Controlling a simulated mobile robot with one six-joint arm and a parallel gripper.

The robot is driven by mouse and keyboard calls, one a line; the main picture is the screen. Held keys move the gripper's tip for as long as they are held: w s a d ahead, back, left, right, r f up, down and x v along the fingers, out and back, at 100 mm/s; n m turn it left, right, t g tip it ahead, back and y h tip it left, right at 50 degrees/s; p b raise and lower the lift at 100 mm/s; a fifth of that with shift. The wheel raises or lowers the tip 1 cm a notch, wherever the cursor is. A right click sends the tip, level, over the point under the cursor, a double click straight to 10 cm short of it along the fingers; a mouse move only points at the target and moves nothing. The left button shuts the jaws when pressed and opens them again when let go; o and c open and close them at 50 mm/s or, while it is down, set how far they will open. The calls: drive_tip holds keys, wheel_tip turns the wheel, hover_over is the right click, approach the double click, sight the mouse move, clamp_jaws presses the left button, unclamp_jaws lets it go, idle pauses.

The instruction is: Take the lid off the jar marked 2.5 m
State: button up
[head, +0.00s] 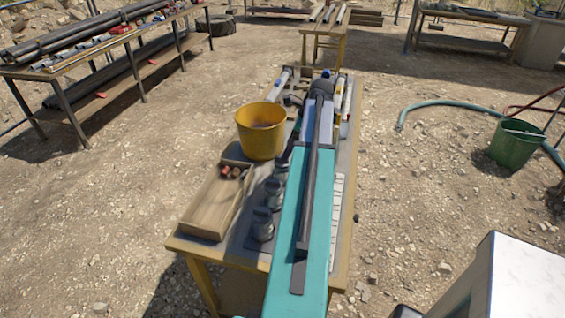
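Several small grey jars stand in a row on a dark mat on the wooden table (190,246), just left of my teal arm. The nearest jar (263,224) is close to the table's front edge. A second jar (274,193) stands behind it, and a third (281,167) is partly covered by my arm. Their tops look closed, but they are too small to be sure. I cannot read any markings, so I cannot tell which is 2.5 m. My arm reaches away over the table. My gripper is not visible; the arm's own links hide its far end.
A pale marked sheet (337,208) lies right of my arm. Long tubes (345,97) lie at the table's far end. A green bucket (515,145) stands on gravel.

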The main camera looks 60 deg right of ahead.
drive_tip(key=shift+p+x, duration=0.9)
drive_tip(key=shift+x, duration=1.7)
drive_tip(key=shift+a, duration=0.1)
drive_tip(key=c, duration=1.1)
